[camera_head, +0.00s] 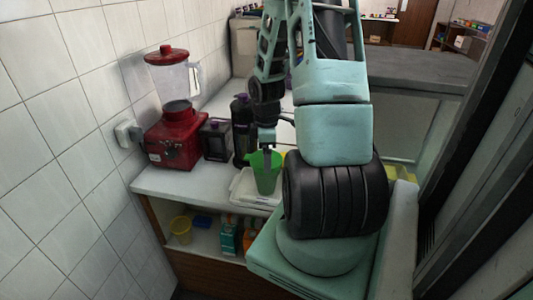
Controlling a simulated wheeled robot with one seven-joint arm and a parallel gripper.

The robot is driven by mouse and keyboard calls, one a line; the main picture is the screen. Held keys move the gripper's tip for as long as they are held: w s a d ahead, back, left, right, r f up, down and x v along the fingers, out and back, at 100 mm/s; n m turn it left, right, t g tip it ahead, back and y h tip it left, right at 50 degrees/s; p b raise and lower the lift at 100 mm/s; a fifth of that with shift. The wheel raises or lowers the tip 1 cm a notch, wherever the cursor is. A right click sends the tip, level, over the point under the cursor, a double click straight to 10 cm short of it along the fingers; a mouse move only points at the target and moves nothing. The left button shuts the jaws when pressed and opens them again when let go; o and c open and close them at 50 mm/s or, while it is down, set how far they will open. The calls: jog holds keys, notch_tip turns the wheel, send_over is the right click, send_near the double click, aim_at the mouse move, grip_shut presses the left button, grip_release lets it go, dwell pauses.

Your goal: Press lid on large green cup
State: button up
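The large green cup (264,181) stands upright on or in a white tray (242,190) on the counter. Its rim looks flared, but I cannot make out a separate lid at this size. My gripper (267,157) points down at the cup's top, and a grey finger overlaps the cup's upper part. I cannot tell whether it touches the cup or holds anything. The opening between the fingers does not show. My arm hides what lies right of the cup, apart from a small yellow patch.
A red blender (174,138) stands at the left of the white counter (165,182). A dark container (215,139) and a dark bottle (241,128) with purple tops stand between it and the cup. The shelf below holds a yellow cup (181,230) and cartons (229,234). A tiled wall borders the left.

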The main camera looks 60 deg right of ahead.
jog(key=shift+f, duration=0.2)
dwell(0.4)
jog(key=o, duration=0.7)
jog(key=shift+r, duration=0.1)
jog(key=shift+r+p, duration=2.95)
jog(key=shift+p, duration=0.5)
grip_shut()
